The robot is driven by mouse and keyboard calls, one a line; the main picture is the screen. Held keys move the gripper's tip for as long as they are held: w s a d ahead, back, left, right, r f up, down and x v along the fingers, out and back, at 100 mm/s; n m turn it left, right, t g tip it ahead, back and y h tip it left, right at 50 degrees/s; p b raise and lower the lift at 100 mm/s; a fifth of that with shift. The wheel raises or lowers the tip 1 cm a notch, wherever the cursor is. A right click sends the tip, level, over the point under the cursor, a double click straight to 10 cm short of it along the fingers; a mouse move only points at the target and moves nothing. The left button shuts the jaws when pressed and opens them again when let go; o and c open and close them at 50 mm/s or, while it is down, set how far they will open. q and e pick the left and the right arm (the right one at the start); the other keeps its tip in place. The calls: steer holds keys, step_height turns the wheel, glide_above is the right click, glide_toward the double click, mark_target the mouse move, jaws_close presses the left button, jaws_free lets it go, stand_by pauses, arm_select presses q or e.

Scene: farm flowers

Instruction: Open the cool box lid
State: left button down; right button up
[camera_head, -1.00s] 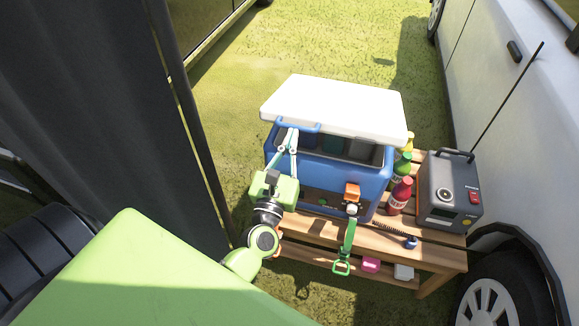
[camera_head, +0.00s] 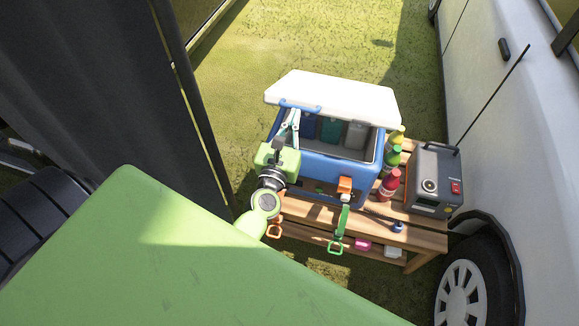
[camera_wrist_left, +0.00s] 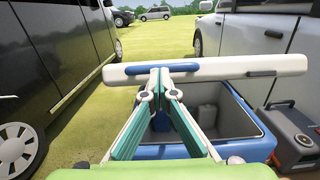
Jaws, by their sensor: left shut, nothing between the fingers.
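The cool box (camera_head: 337,166) is a blue box on a wooden slatted table. Its white lid (camera_head: 335,98) is raised and tilted back, with the inside partly open to view. A blue handle (camera_head: 299,105) runs along the lid's front edge. My left gripper (camera_head: 293,114) is shut and empty, its fingertips at the lid's front edge beside the blue handle. In the left wrist view the fingertips (camera_wrist_left: 159,72) meet just below the lid (camera_wrist_left: 208,69), over the open box (camera_wrist_left: 205,125). Whether they touch the lid is unclear. My right gripper is not in view.
Red, green and yellow bottles (camera_head: 389,185) stand right of the box, beside a grey power unit (camera_head: 433,182). A white vehicle (camera_head: 500,130) stands close on the right. Grass behind the box is clear.

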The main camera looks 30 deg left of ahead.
arm_select(q)
steer(key=w+a+r+p, duration=0.2)
steer(key=w+r+p, duration=0.4)
steer(key=w+r, duration=0.4)
steer(key=w+a+r+p, duration=0.3)
steer(key=w+r+p, duration=0.4)
steer(key=w+r, duration=0.3)
steer(key=shift+w+r, duration=0.15)
steer(key=shift+w, duration=0.8)
steer(key=shift+s+a+r, duration=0.1)
steer(key=shift+s, duration=0.05)
